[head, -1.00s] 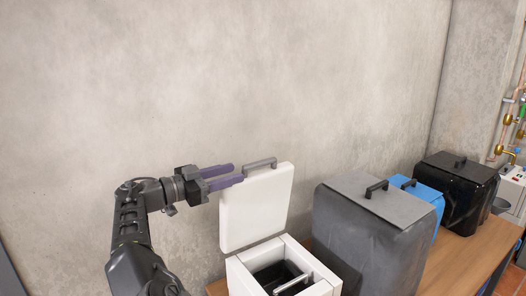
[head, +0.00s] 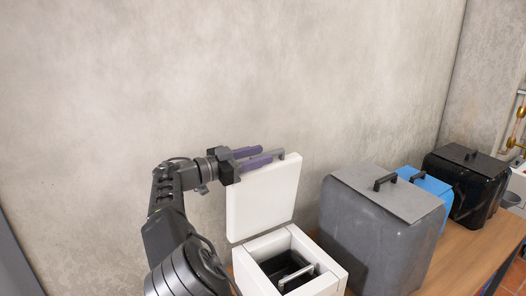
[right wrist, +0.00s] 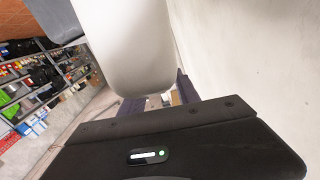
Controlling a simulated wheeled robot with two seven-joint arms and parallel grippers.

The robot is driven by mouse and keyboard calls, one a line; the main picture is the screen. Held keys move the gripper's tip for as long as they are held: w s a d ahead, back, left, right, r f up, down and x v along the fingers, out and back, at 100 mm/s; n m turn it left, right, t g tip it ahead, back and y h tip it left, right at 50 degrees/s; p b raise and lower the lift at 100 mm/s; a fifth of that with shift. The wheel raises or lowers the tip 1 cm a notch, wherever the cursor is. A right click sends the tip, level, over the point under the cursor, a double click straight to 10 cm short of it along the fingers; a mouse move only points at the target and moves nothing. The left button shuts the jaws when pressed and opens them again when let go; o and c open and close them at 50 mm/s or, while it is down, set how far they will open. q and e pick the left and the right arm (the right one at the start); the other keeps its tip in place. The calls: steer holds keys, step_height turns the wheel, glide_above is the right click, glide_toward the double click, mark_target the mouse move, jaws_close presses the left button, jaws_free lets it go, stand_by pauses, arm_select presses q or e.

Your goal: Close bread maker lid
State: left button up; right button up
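The white bread maker (head: 331,278) stands on the wooden table with its white lid (head: 262,203) raised nearly upright. A grey handle (head: 283,154) sits at the lid's top edge. The open body shows a dark inside and a grey bail. My right gripper (head: 266,153) is at the lid's top edge, beside the handle; its purple fingers are apart, and the lower one overlaps the lid's top. Whether they touch it I cannot tell. In the right wrist view, the pale lid (right wrist: 137,50) hangs close in front of the spread fingers. My left gripper is out of view.
A large grey bin-like box (head: 375,235), a blue one (head: 428,186) and a black one (head: 470,180) stand right of the bread maker on the table (head: 458,262). A concrete wall (head: 200,80) rises close behind. Shelves (right wrist: 35,90) show in the right wrist view.

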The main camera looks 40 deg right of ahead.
steer(key=shift+s+d, duration=0.1)
steer(key=shift+d, duration=0.75)
steer(key=shift+c, duration=0.6)
jaws_close()
